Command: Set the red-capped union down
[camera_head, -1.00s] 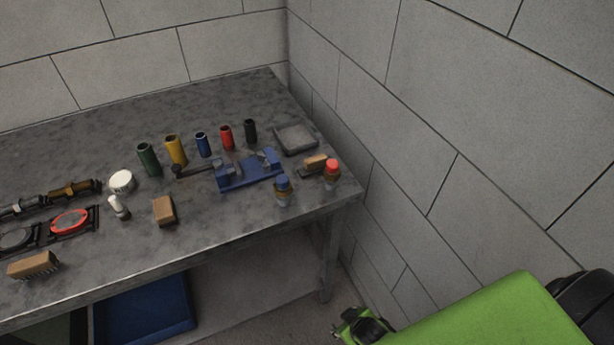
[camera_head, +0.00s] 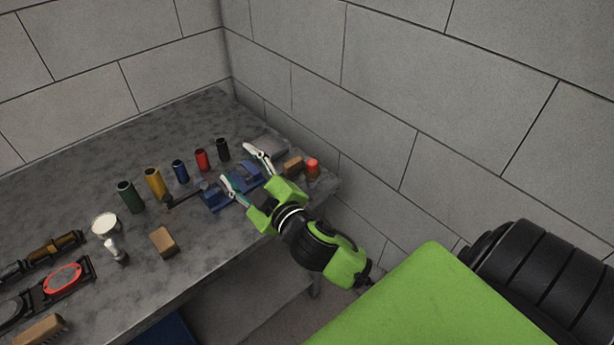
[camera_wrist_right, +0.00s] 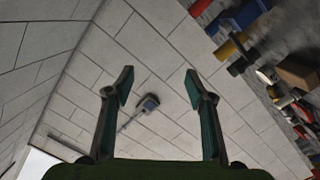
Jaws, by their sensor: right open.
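The red-capped union (camera_head: 312,168) stands upright near the right end of the bench, in the head view. Its lower body is partly hard to make out. My right gripper (camera_head: 242,165) is open, its two pale fingers spread over the blue vise-like fixture (camera_head: 247,176), to the left of the union and apart from it. In the right wrist view the open fingers (camera_wrist_right: 159,78) have nothing between them. The blue-capped union is not visible now, likely behind my right gripper. My left gripper is not in view.
A wooden-backed brush (camera_head: 293,165) lies beside the union, and a grey tray (camera_head: 268,144) sits behind. Several coloured cylinders, including a red one (camera_head: 202,160), stand left of the fixture. A wooden block (camera_head: 163,242) lies near the front edge. The wall closes off the right side.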

